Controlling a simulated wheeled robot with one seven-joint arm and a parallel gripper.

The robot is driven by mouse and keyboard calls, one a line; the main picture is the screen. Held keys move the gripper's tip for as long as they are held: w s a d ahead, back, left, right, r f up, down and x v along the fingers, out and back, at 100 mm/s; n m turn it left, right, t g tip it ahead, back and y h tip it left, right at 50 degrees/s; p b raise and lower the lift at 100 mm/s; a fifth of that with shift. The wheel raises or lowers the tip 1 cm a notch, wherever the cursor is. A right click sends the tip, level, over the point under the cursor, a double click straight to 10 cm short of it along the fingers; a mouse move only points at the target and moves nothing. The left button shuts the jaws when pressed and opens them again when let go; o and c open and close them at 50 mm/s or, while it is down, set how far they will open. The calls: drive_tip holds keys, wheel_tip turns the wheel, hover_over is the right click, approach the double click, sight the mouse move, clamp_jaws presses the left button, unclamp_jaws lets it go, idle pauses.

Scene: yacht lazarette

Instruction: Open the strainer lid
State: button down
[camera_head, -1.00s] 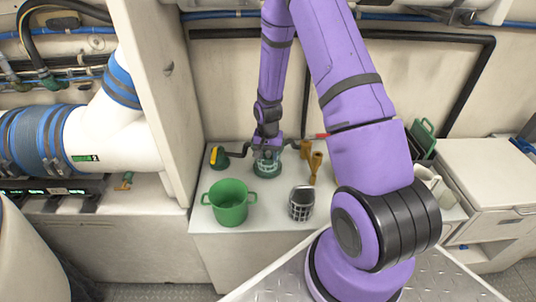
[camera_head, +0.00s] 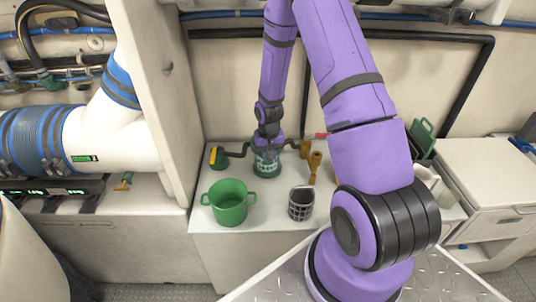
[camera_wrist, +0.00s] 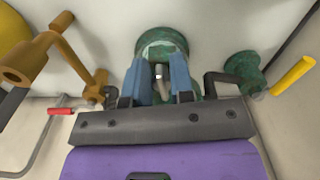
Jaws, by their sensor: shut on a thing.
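The strainer (camera_head: 267,170) stands on the white counter near the back wall, with a green base and a partly clear body. My gripper (camera_head: 267,147) is directly above it and hides most of the lid. In the wrist view, the blue fingers of my gripper (camera_wrist: 161,82) point at the green strainer top (camera_wrist: 163,42). They are shut on the lid's handle (camera_wrist: 158,72), a small grey piece between them. The fingers hide much of the lid, and I cannot tell whether it is loose.
A yellow-handled valve (camera_head: 217,157) stands left of the strainer, and brass fittings (camera_head: 314,167) stand to its right. A green pot (camera_head: 230,203) and a dark mesh basket (camera_head: 301,203) stand in front. The counter between these is clear.

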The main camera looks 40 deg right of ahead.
drive_tip(key=n, duration=0.4)
drive_tip(key=shift+d+n, duration=0.3)
drive_tip(key=shift+n, duration=0.1)
idle(0.5)
drive_tip(key=shift+w+d+r+g, duration=0.2)
drive_tip(key=shift+r+g, duration=0.1)
drive_tip(key=shift+r, duration=0.15)
drive_tip(key=shift+a+r, duration=0.15)
drive_tip(key=shift+r, duration=0.05)
idle(0.8)
drive_tip(key=c, duration=1.1)
unclamp_jaws()
drive_tip(key=shift+o, duration=0.6)
drive_tip(key=shift+s, duration=0.1)
